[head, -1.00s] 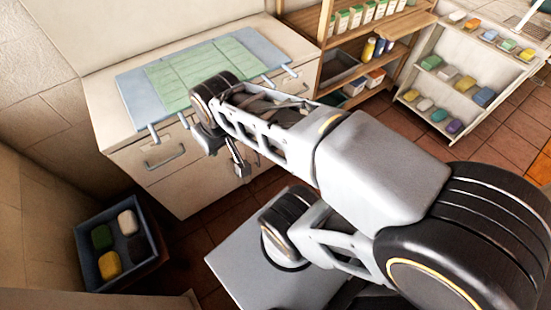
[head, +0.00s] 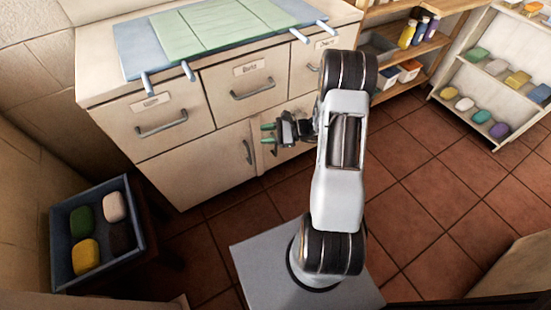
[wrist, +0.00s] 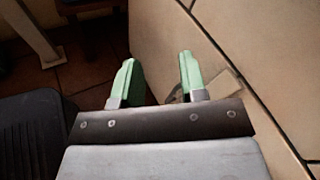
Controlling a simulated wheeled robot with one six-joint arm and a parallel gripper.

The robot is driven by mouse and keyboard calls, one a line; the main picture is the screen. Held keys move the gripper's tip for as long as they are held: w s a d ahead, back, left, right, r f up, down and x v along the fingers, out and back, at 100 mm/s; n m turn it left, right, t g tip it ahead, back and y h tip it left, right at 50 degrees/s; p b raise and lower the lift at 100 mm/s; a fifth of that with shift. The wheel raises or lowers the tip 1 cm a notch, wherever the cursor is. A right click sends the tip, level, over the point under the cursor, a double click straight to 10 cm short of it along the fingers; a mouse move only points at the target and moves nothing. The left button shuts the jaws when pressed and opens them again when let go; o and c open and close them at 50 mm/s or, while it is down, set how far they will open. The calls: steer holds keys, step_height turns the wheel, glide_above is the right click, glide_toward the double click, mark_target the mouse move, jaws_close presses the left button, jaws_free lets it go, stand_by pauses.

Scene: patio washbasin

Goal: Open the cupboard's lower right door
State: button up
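The cream cupboard has a row of labelled drawers above lower doors. Its lower right door (head: 291,153) looks shut, partly hidden by my arm and gripper. The lower left door (head: 205,165) is shut, with a grey upright handle (head: 247,152) near its right edge. My gripper (head: 267,134) is in front of the lower right door, near its left edge, its green fingertips pointing left. In the wrist view, my gripper (wrist: 157,80) has its fingers apart with nothing between them. The right door's handle is not clear behind the gripper, and I cannot tell whether they touch.
Blue and green mats (head: 200,30) and light-blue bars lie on the cupboard top. A blue tray (head: 62,225) of coloured soaps stands at lower left. Wooden shelves (head: 425,45) and a white soap rack (head: 490,97) stand at right. The tiled floor (head: 430,210) is open at right.

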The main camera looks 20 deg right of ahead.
steer(key=d+f+m+t+h+b, duration=0.3)
steer(key=d+f+m, duration=0.15)
steer(key=f, duration=0.45)
steer(key=d+f+m+t+h+b, duration=0.3)
steer(key=d+f+m+t, duration=0.15)
steer(key=f, duration=0.45)
steer(key=d+f+m+t+h+b, duration=0.25)
steer(key=d+f+m, duration=0.2)
steer(key=f, duration=0.55)
steer(key=b, duration=0.4)
glide_above(276, 155)
steer(key=shift+w+d+r, duration=0.15)
steer(key=shift+w+r, duration=0.05)
steer(key=shift+w, duration=0.1)
jaws_close()
